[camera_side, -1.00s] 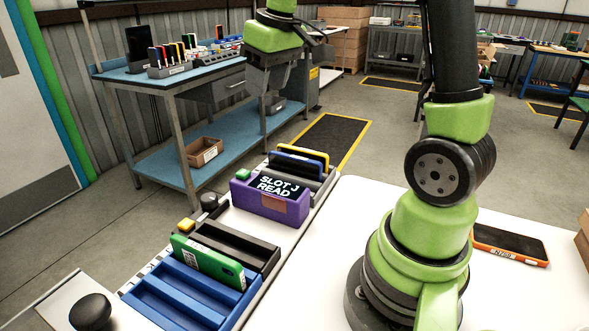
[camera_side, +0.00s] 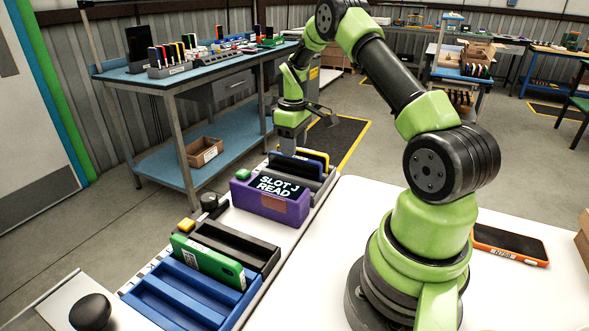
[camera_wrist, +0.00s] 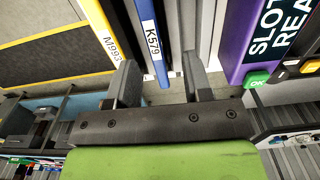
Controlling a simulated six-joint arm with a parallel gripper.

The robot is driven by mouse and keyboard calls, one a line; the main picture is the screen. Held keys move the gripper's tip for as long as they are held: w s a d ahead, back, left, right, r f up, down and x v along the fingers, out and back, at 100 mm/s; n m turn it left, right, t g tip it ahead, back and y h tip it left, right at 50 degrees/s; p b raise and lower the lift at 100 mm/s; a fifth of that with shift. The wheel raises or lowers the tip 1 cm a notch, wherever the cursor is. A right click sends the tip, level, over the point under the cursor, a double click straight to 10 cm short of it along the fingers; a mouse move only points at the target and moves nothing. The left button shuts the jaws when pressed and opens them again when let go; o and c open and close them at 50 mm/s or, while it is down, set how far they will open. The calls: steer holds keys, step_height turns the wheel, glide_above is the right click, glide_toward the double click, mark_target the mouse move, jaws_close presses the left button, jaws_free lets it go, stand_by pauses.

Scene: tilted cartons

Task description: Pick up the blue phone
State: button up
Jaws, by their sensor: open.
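The blue phone (camera_side: 297,167) stands upright in a grey rack behind the purple box, dark in the side view. In the wrist view the blue phone (camera_wrist: 150,38) carries a K579 label, and its near end lies between the two fingers. My gripper (camera_side: 290,147) is above the rack, pointing down, at the phone's left end. In the wrist view my gripper (camera_wrist: 160,78) is open, with gaps on both sides of the phone. The fingertips are partly hidden in the side view, so their depth around the phone is hard to tell.
A yellow phone (camera_side: 315,155) labelled M993 stands just behind the blue one. The purple box (camera_side: 265,205) reading SLOT J is in front. A green phone (camera_side: 207,262) stands near a blue rack (camera_side: 170,306). An orange-edged phone (camera_side: 510,244) lies on the white table.

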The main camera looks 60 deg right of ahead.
mark_target(294, 169)
steer(key=f, duration=0.4)
steer(key=shift+d+f, duration=0.25)
steer(key=shift+f, duration=0.05)
steer(key=shift+c, duration=0.4)
jaws_close()
steer(key=shift+r, duration=0.15)
